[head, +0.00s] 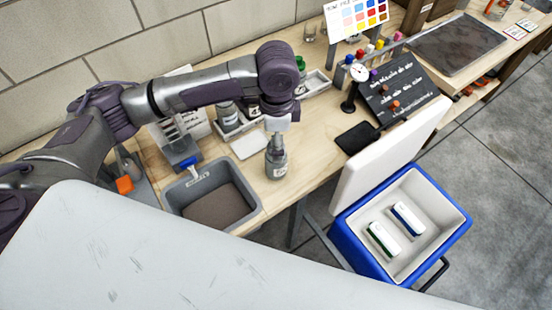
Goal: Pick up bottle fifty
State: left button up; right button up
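A small grey bottle (276,163) with a pale label is upright near the front edge of the wooden table; the label is too small to read. My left arm comes in from the left and bends down over it. My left gripper (277,136) points down at the bottle's top, and its fingers are too small and hidden to show whether they grip. I cannot tell whether the bottle rests on the table or hangs just above it. Another grey bottle (227,117) stands behind my arm, and a green-capped bottle (300,66) stands farther back. My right gripper is not in view.
A grey bin (247,192) sits left of the bottle. A white tray (250,145) lies behind it. An open blue cooler (352,244) with two white packs is on the floor at right. A black sign (391,88) and a dial gauge (349,106) stand on the table.

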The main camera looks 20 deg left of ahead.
pick_arm(q)
jog(key=f, duration=0.2)
jog(key=f+p, duration=0.1)
jog(key=f, duration=0.5)
jog(key=shift+w, duration=0.35)
jog(key=c, duration=1.5)
jog(key=shift+c, duration=0.7)
jog(key=shift+r, duration=0.1)
